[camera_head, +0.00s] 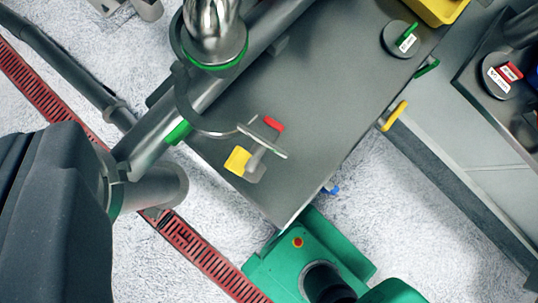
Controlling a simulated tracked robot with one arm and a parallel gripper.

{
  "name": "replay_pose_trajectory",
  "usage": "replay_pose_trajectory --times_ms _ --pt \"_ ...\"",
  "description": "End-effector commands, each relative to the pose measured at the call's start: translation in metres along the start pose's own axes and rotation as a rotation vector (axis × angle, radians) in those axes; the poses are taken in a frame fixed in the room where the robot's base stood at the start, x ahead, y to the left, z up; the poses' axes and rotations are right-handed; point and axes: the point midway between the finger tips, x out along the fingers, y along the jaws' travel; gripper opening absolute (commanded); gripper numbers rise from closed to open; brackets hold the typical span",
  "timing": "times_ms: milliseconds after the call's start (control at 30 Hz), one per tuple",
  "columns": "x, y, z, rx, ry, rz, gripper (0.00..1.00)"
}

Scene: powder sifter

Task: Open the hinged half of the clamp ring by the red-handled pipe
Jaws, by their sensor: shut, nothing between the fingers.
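The steel pipe (208,14) with a ring and a green seal stands at the upper middle. A thin curved grey band, which looks like the hinged half of the clamp ring (188,112), arcs away below that pipe, apart from the seal. Its right end meets or overlaps a small grey bar (266,142) with a red grip (273,124) and a yellow block (237,160). I cannot tell whether they are joined. My gripper's fingers cannot be made out in this view.
A grey table (310,90) lies beneath, with a green-labelled disc (401,39) and a yellow tray (437,10). A yellow handle (394,116) juts from its right edge. A red-labelled disc (499,76) sits farther right. A large dark body (45,215) fills the lower left.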

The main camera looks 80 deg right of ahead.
Motion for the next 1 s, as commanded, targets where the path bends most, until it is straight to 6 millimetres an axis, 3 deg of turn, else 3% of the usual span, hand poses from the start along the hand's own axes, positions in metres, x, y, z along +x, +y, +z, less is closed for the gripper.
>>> replay_pose_trajectory --times_ms 33,133,333,600,867,1000 --pt "0.01 0.006 -0.008 0.052 -0.05 0.055 0.0" --pt "0.035 0.022 -0.008 0.169 -0.132 0.165 0.0" --pt "0.075 0.058 0.001 0.393 -0.266 0.398 0.0" --pt "0.098 0.091 0.016 0.582 -0.344 0.62 0.0" --pt "0.11 0.102 0.027 0.618 -0.354 0.665 0.0" --pt "0.125 0.112 0.037 0.617 -0.355 0.665 0.0"
